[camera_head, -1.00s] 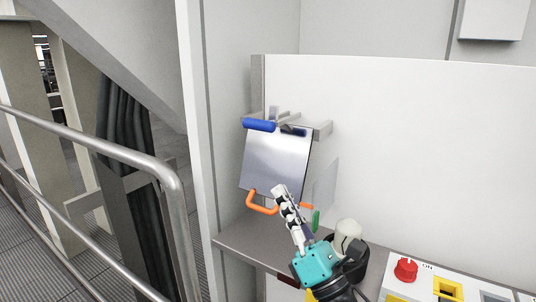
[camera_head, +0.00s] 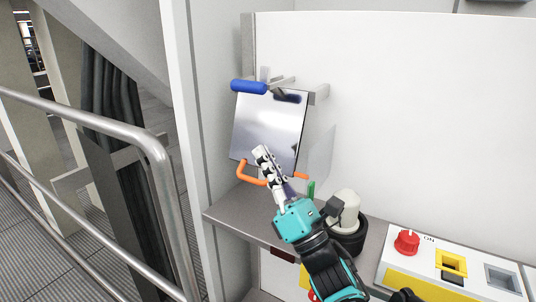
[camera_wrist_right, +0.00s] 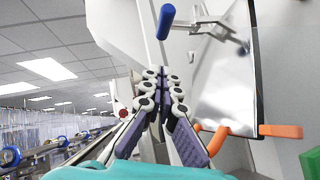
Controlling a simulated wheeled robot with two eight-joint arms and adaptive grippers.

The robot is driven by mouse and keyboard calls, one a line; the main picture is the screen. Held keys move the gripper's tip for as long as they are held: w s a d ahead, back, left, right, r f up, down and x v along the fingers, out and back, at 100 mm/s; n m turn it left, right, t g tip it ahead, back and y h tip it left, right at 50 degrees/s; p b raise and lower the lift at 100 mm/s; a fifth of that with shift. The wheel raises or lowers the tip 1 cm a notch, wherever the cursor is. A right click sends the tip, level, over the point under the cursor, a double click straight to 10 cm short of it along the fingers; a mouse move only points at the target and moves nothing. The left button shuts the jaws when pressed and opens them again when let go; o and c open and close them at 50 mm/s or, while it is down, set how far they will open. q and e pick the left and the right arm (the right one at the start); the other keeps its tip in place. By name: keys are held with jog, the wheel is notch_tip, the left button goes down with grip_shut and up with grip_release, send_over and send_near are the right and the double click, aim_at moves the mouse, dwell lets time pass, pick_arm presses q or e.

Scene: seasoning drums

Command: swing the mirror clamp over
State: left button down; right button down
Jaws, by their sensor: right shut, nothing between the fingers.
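The mirror (camera_head: 268,125) is a tilted, shiny square plate at the wall panel, with an orange handle (camera_head: 246,175) at its lower edge. The clamp's blue grip (camera_head: 249,87) lies at the mirror's upper left corner, joined to a metal arm. In the right wrist view the blue grip (camera_wrist_right: 165,22) is above the fingers and the mirror (camera_wrist_right: 228,80) is to the right. My right gripper (camera_head: 261,153) is shut and empty, in front of the mirror's lower part in the picture. It also shows in the wrist view (camera_wrist_right: 160,76), apart from the blue grip. My left gripper is out of view.
A grey shelf (camera_head: 235,222) runs below the mirror. On it are a white-topped dark round object (camera_head: 346,212) and a green piece (camera_head: 311,189). A control box with a red knob (camera_head: 407,241) stands at right. A metal railing (camera_head: 90,125) is at left.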

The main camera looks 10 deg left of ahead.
jog(key=w+a+r+p, duration=0.2)
jog(key=w+a+r, duration=0.1)
jog(key=r, duration=0.5)
jog(key=shift+w+a, duration=0.2)
jog(key=shift+w, duration=0.6)
jog(key=shift+r+p, duration=0.15)
jog(key=shift+p, duration=0.15)
